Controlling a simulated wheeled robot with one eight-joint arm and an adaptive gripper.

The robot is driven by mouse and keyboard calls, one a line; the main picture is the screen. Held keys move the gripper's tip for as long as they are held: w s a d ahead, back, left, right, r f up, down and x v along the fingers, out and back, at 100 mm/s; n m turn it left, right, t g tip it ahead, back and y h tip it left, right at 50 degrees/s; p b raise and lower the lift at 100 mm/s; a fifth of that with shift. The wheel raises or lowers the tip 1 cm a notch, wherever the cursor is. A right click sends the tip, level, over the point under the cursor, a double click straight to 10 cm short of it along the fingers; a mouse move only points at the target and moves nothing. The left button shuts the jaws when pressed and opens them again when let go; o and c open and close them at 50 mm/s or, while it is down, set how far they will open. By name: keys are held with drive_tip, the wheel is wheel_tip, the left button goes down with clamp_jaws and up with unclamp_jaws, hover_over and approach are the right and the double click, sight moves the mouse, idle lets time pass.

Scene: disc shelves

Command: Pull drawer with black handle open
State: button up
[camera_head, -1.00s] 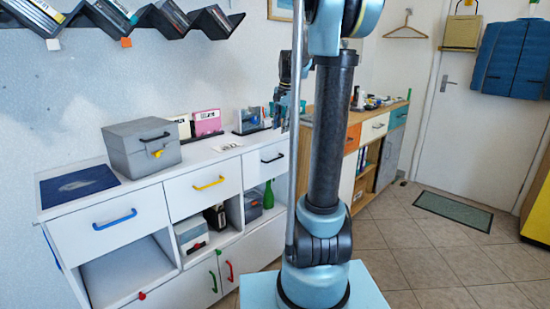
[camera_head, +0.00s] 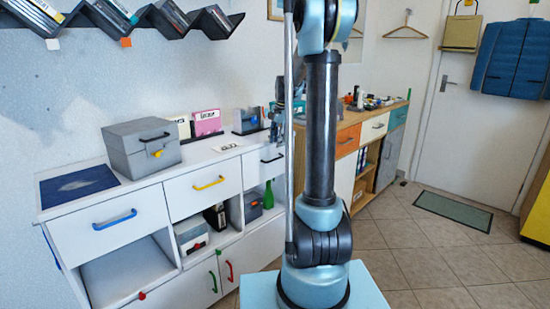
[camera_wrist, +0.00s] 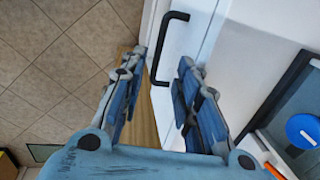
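The white drawer (camera_head: 252,170) with the black handle (camera_head: 272,158) is at the right end of the white cabinet in the head view and looks closed. In the wrist view the black handle (camera_wrist: 171,45) stands off the white drawer front (camera_wrist: 207,28). My gripper (camera_wrist: 162,58) is open, its two fingers apart on either side of the handle in the picture. Contact with the handle cannot be made out. In the head view my gripper (camera_head: 276,120) is small, above and near the handle, partly hidden by my arm.
A grey box (camera_head: 140,150) and upright cases (camera_head: 206,122) stand on the cabinet top. Other drawers have a blue handle (camera_head: 115,220) and a yellow handle (camera_head: 208,183). A green bottle (camera_head: 268,194) stands in the shelf below. A wooden cabinet (camera_head: 346,138) is to the right.

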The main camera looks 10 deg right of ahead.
sight(275, 155)
drive_tip(key=f, duration=0.5)
drive_tip(key=w+a+f, duration=0.1)
drive_tip(key=f, duration=0.2)
drive_tip(key=shift+w+f, duration=0.1)
drive_tip(key=shift+f, duration=0.05)
clamp_jaws()
